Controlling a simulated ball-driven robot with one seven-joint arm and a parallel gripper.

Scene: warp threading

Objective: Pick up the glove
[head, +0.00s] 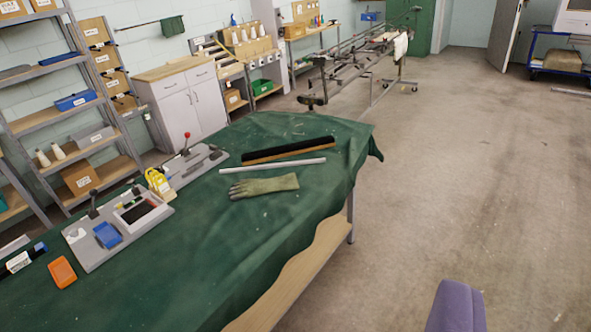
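The glove (264,186) is olive green with dark grey fingers. It lies flat on the green cloth of the table (230,260), fingers pointing left and cuff to the right, near the table's right side. Nothing covers it. My gripper is not visible. A purple part at the bottom right edge, apart from the table, may be mine; I cannot tell.
A grey rod (272,165) and a dark brush (290,150) lie just behind the glove. Grey devices (120,225) and an orange box (62,271) stand at the left. Shelves (70,110) line the wall. The floor (450,170) at right is clear.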

